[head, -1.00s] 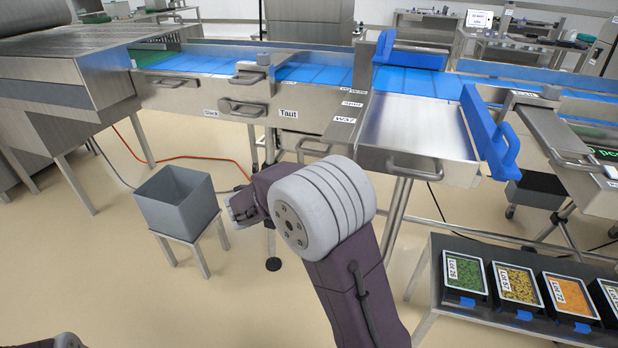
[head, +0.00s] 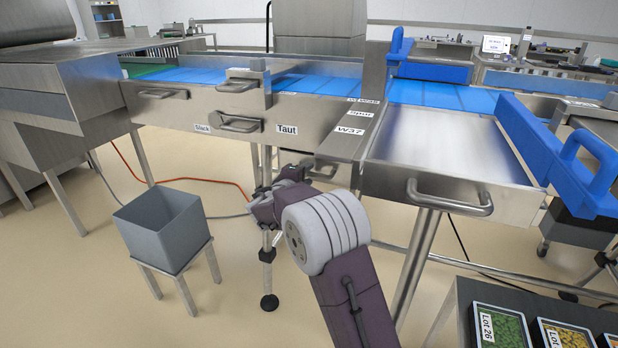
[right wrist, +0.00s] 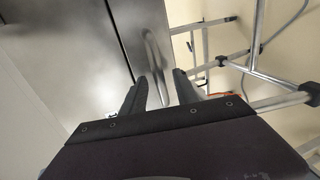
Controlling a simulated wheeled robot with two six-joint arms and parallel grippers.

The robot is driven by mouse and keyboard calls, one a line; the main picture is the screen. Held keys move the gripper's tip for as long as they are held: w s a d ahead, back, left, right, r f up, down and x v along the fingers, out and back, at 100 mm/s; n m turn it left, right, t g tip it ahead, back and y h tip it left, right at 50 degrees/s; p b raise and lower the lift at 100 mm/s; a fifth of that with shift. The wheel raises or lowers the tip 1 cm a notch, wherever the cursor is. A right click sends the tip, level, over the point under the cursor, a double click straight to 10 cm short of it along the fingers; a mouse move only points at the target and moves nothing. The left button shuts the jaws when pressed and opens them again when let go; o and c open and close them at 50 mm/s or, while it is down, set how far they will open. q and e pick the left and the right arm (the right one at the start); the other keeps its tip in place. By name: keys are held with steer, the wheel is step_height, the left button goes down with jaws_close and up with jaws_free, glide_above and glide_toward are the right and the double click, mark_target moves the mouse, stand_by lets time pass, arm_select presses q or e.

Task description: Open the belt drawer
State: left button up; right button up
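A steel drawer front (head: 340,174) with a bar handle (head: 322,171) sits under the W37 label, left of the wide steel tray. It appears to be the belt drawer, and it looks shut. My right gripper (head: 295,174) is just left of this handle in the head view. In the right wrist view my right gripper (right wrist: 160,88) is open and empty. A curved bar handle (right wrist: 154,52) on a steel face lies just beyond and between the fingertips, with no clear contact. My left gripper is out of view.
A wide steel tray (head: 440,145) with its own handle (head: 450,200) juts out at right, beside a blue guard (head: 560,150). A lever (head: 238,123) sits between the Slack and Taut labels. A grey bin (head: 165,228) on a stand is at left.

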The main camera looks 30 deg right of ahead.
steer(key=shift+x, duration=0.85)
steer(key=shift+c, duration=0.4)
jaws_close()
stand_by(0.4)
